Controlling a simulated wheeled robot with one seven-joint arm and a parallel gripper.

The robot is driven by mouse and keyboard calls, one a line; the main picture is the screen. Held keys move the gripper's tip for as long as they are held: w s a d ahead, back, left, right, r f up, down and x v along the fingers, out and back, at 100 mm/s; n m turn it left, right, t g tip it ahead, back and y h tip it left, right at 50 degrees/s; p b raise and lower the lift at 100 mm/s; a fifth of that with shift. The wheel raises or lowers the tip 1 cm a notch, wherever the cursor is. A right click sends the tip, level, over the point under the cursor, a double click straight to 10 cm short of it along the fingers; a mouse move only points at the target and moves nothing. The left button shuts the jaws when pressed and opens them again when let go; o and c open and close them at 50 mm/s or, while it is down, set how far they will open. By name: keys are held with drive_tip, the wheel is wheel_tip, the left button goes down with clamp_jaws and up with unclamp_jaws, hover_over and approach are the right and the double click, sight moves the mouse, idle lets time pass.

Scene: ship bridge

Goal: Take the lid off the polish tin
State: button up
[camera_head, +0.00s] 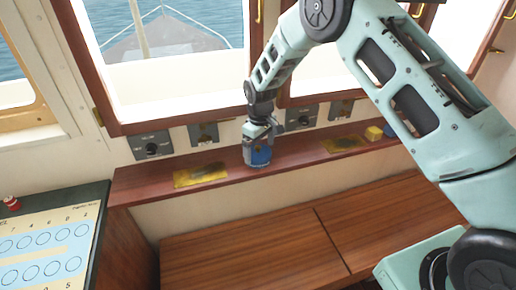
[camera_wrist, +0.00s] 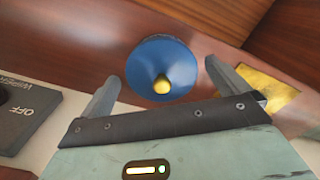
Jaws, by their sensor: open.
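The polish tin (camera_head: 260,157) is blue and stands on the wooden ledge below the windows. In the wrist view its round blue lid (camera_wrist: 148,58) shows from above, with a yellow knob (camera_wrist: 162,85) at the middle. My gripper (camera_head: 258,140) is right over the tin, pointing down. In the wrist view its open fingers (camera_wrist: 160,78) are spread to either side of the tin's near part, with nothing held between them. I cannot tell whether either finger touches the lid. The tin's sides are mostly hidden by the lid in the wrist view.
A yellow block (camera_head: 373,133) stands farther right. Switch panels (camera_head: 151,146) line the wall behind. A control console (camera_head: 45,245) is at lower left.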

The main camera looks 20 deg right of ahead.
drive_tip(key=shift+f, duration=0.2)
drive_tip(key=c, duration=0.7)
drive_tip(key=shift+c, duration=0.2)
